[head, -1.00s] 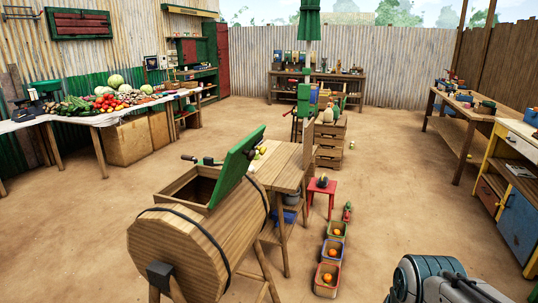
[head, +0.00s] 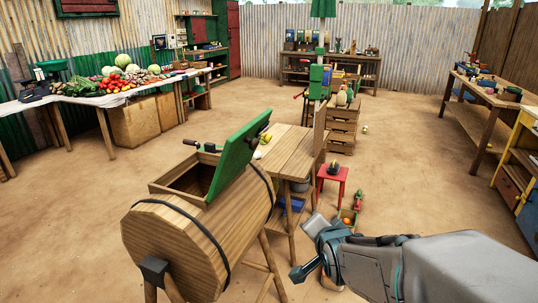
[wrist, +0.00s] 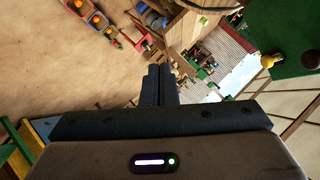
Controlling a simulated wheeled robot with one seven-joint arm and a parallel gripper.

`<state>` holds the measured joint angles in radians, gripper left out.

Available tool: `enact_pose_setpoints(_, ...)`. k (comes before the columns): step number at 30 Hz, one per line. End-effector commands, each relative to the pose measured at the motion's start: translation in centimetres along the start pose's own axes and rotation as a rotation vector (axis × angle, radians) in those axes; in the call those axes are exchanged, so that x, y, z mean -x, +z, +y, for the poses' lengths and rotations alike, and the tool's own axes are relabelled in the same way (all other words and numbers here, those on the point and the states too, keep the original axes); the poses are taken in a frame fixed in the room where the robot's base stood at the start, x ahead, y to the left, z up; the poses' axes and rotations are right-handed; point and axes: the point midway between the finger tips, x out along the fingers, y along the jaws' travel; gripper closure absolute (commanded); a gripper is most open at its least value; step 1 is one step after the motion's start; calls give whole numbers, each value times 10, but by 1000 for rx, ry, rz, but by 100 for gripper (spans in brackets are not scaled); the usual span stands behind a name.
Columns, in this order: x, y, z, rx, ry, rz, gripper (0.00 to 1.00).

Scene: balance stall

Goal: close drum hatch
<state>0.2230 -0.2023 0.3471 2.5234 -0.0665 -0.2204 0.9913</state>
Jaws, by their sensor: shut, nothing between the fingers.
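The wooden drum (head: 185,238) stands on legs at the lower left of the head view, with dark bands around it. Its green hatch (head: 236,156) stands open, tilted up from the right side of the box-like opening (head: 187,181). A small handle shows by the hatch's left edge. My gripper (head: 298,273) is right of the drum in the head view, apart from it and lower than the hatch. In the wrist view my gripper (wrist: 158,72) has its dark fingers together, with nothing between them. The drum cannot be made out surely in the wrist view.
A wooden table (head: 288,147) stands just behind the drum. A red stool (head: 332,176) and small fruit crates (head: 347,217) are to its right. A produce table (head: 92,108) is at the left. Bare ground lies left of the drum.

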Motion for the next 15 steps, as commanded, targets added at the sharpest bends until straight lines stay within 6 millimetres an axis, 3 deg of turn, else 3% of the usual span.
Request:
enact_pose_setpoints(6, -20, -1, -48, -363, -332, 57, 100)
enact_pose_setpoints(15, -4, -6, -98, -800, -750, -37, 100)
